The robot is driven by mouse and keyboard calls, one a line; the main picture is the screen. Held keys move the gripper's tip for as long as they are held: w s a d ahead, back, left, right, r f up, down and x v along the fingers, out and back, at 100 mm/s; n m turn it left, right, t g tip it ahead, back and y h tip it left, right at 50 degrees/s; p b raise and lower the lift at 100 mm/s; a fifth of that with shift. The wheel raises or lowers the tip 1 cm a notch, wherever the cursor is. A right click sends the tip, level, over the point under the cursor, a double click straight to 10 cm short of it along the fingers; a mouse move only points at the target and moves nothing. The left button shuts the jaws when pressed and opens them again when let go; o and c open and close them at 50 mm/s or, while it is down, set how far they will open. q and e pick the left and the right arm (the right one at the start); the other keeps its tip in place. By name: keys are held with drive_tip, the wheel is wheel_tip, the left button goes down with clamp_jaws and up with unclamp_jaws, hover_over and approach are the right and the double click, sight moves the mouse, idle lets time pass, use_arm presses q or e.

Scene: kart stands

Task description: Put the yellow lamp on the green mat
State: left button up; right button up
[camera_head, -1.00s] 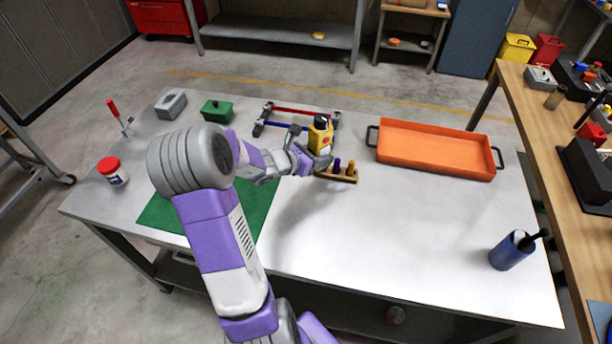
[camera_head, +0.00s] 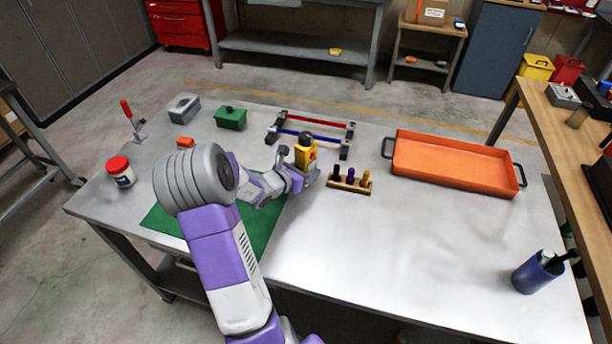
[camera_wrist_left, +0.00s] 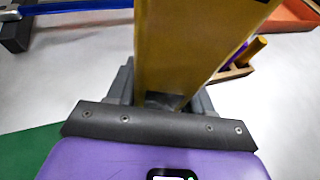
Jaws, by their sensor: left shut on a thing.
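The yellow lamp (camera_head: 305,154) with a dark top is upright in my left gripper (camera_head: 305,175), which is shut on it. In the left wrist view the lamp's yellow body (camera_wrist_left: 190,45) rises between the fingers and fills the upper middle. The green mat (camera_head: 263,228) lies on the grey table to the left of and nearer than the lamp, partly hidden behind my left arm. A corner of the mat (camera_wrist_left: 25,155) shows at the lower left of the left wrist view. My right gripper is not in view.
A wooden block with pegs (camera_head: 350,186) stands just right of the lamp. Behind it is a rack with red and blue bars (camera_head: 318,121). An orange tray (camera_head: 455,164) is at the right, a blue cup (camera_head: 530,275) at the front right. The table's front middle is clear.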

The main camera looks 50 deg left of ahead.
use_arm(q)
drive_tip(key=shift+f, duration=0.5)
drive_tip(key=shift+f, duration=0.15)
drive_tip(key=o, duration=1.3)
